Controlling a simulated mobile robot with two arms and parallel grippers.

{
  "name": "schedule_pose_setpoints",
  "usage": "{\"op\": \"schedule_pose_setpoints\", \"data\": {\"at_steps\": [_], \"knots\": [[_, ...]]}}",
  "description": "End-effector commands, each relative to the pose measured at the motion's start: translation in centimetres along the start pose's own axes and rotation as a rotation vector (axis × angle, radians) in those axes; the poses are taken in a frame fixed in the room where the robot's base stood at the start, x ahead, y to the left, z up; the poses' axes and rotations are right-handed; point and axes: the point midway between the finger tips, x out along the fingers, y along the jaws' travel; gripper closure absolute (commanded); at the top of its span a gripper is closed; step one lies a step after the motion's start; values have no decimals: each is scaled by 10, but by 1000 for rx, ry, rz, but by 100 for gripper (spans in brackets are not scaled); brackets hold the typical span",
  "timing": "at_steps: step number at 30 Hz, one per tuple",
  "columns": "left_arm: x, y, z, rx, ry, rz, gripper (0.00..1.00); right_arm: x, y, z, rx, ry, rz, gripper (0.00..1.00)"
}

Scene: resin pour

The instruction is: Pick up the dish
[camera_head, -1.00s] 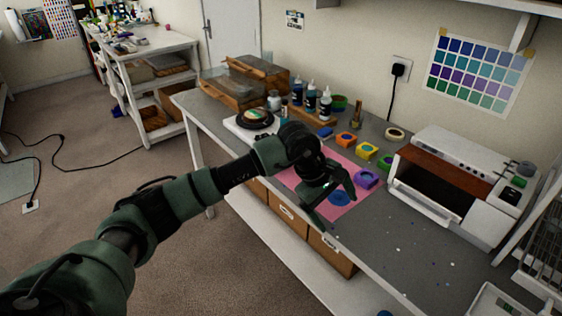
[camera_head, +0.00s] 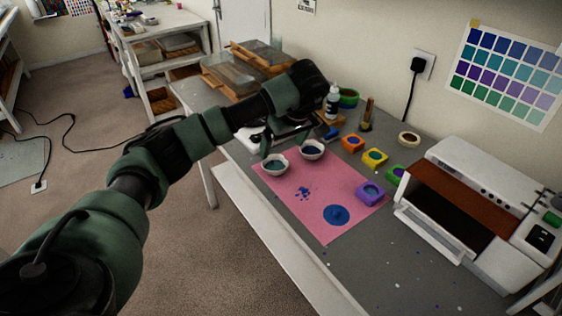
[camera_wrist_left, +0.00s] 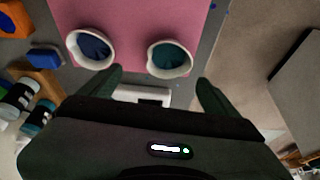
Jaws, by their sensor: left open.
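Two white dishes stand on the pink mat (camera_head: 300,220) near its far edge. One dish (camera_head: 275,168) holds teal liquid and is closer to the table's front edge; it also shows in the left wrist view (camera_wrist_left: 170,72). The other dish (camera_head: 312,156) holds dark blue liquid and shows to the left in the wrist view (camera_wrist_left: 73,50). My left gripper (camera_head: 292,143) is open and empty, just beyond the dishes. In the wrist view, its fingers (camera_wrist_left: 159,78) spread toward the teal dish. I see no right gripper.
A flat blue round patch (camera_head: 336,215) and small blue spots (camera_head: 303,193) mark the mat. Purple (camera_head: 370,193), yellow (camera_head: 375,158) and orange (camera_head: 352,143) molds stand to the right. Bottles (camera_wrist_left: 20,95) stand close to my left gripper. A white oven-like machine (camera_head: 470,195) is at right.

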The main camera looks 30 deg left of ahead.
Motion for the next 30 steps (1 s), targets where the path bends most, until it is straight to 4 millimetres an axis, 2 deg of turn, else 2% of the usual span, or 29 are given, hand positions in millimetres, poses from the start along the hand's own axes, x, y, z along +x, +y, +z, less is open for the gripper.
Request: {"op": "schedule_pose_setpoints", "data": {"at_steps": [6,9,15,19,23,24,25,30], "knots": [[23,-3,2,0,-2,-2,9,-12,-6,33,0,-46,-7,65],[36,-7,5,1,-3,-3,9,-20,-7,39,0,-57,-9,65],[63,-8,7,-1,-3,-1,9,-25,-5,28,0,-43,-7,65],[68,-8,7,0,0,1,9,-25,-4,16,0,-25,-5,65],[68,-8,7,0,0,2,9,-24,-4,13,0,-20,-5,65],[68,-8,7,0,0,2,11,-24,-4,14,0,-21,-5,65],[68,-8,7,0,-1,2,20,-24,-4,14,0,-21,-6,65],[67,-8,7,0,-1,2,67,-24,-5,17,0,-26,-6,65]]}}
